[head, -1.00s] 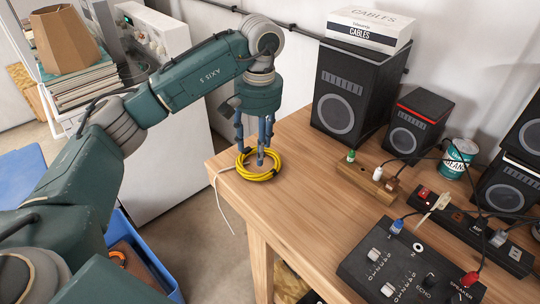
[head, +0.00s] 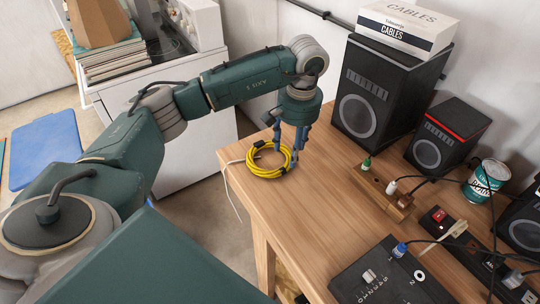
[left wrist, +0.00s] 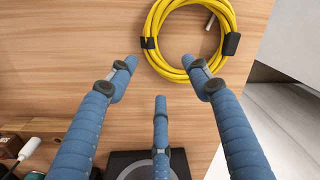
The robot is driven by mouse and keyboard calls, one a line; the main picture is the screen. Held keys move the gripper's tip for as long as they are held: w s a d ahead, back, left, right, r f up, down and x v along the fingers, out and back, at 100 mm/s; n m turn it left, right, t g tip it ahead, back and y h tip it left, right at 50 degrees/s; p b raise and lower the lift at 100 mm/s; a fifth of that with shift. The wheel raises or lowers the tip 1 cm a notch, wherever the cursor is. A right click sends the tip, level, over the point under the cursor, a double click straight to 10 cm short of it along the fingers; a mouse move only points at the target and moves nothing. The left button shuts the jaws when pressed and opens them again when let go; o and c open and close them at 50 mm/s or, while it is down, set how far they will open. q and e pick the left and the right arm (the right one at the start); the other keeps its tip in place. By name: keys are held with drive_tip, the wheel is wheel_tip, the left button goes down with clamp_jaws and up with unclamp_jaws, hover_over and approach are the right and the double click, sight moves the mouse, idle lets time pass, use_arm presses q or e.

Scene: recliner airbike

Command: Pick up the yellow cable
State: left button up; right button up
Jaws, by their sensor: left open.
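The yellow cable (head: 266,174) lies coiled flat near the left corner of the wooden table. In the left wrist view the coil (left wrist: 156,20) is at the top, with black ties around it. My left gripper (head: 288,150) is open, with its blue fingers pointing down at the coil's right side in the head view. In the left wrist view the open fingers (left wrist: 162,80) frame bare wood, and the right fingertip overlaps the coil's near edge. I cannot tell whether it touches. Nothing is held. My right gripper is not in view.
A large black speaker (head: 372,104) with a cable box (head: 400,30) on top stands behind and to the right. A smaller speaker (head: 438,140), a can (head: 484,182) and a mixer (head: 380,272) are further right. A white cord (head: 234,194) hangs over the table's left edge.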

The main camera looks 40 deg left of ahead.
use_arm(q)
wheel_tip(320, 180, down, 4)
drive_tip(key=shift+r+p, duration=0.25)
drive_tip(key=shift+p, duration=0.55)
drive_tip(key=shift+f, duration=0.35)
drive_tip(key=shift+c, duration=0.8)
clamp_jaws()
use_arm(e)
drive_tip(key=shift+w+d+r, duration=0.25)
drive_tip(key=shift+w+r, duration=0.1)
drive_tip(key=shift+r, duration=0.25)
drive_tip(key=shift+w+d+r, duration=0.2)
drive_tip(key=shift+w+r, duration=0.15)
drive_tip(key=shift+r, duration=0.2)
use_arm(q)
drive_tip(key=shift+r, duration=0.2)
